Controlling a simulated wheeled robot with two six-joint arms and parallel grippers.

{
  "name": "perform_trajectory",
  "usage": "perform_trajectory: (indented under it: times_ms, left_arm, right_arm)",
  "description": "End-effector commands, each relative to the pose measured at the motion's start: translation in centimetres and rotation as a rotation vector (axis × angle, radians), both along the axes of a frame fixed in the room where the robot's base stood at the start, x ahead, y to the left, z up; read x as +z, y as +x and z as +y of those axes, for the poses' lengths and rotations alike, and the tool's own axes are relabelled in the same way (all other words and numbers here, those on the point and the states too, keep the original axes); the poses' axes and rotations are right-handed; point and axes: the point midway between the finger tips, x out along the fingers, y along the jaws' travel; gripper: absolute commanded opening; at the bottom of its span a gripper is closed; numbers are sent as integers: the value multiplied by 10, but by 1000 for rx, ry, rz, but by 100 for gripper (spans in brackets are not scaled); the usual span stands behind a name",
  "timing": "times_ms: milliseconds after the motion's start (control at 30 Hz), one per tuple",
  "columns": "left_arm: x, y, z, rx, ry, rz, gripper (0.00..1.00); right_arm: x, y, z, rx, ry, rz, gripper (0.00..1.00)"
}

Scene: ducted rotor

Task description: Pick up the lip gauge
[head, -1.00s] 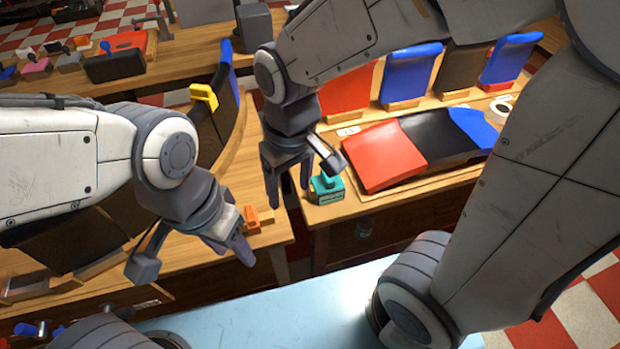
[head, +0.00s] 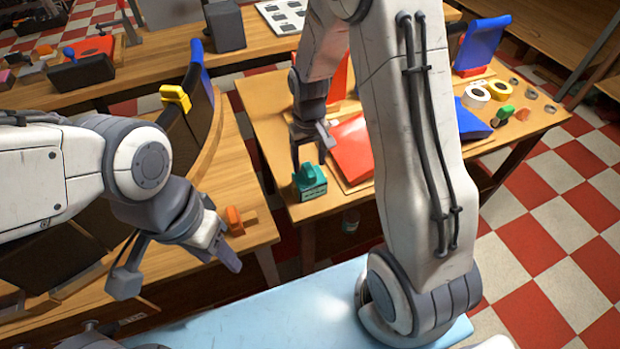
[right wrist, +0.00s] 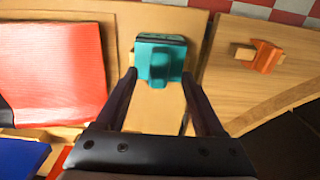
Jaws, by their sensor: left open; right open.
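A teal block with a raised grip (head: 309,182) and a pale label stands at the near left corner of the right table. A small orange piece (head: 234,221) stands on the left table's edge. No readable name shows which is the lip gauge. My right gripper (head: 309,152) is open just above the teal block. In the right wrist view, the teal block (right wrist: 160,60) lies between and just beyond the open fingertips (right wrist: 159,80), with no visible grip on it. The orange piece (right wrist: 262,56) is to its right there. My left gripper (head: 178,268) is open and empty near the left table's front.
A red panel (head: 352,148) lies beside the teal block, partly hidden by my right arm. Tape rolls (head: 476,96) and small parts lie at the right table's far end. A curved dark panel with a yellow clip (head: 175,97) stands on the left table. A gap separates the tables.

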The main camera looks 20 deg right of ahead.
Motion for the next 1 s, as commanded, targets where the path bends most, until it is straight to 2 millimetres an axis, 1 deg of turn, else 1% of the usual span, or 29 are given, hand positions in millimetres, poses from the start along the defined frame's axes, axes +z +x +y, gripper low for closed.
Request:
perform_trajectory:
  times_ms: [33, 100, 200, 300, 500, 533, 567, 600, 700, 1000]
  left_arm:
    - [2, 0, 0, 0, 0, 0, 50]
    - [4, 0, 0, 0, 0, 0, 50]
    - [3, 0, 0, 0, 0, 0, 50]
    - [3, 0, 0, 0, 0, 0, 50]
    - [3, 0, 0, 0, 0, 0, 50]
    - [3, 0, 0, 0, 0, 0, 50]
    - [3, 0, 0, 0, 0, 0, 50]
    - [3, 0, 0, 0, 0, 0, 50]
    - [3, 0, 0, 0, 0, 0, 50]
    - [3, 0, 0, 0, 0, 0, 50]
  right_arm:
    - [-9, -2, -1, -1, 0, 7, 70]
    - [-20, -2, -2, 0, 0, 7, 70]
    - [-32, -2, -1, 0, 0, 5, 70]
    - [-37, -1, -1, 0, 0, 2, 70]
    - [-38, -1, -1, 0, 0, 1, 70]
    - [-38, -1, -1, 0, 0, 1, 62]
    - [-38, -1, -1, 0, 0, 1, 51]
    - [-38, -1, -1, 0, 0, 1, 36]
    - [-38, -1, -1, 0, 0, 1, 0]
    - [-37, -1, -1, 0, 0, 1, 0]
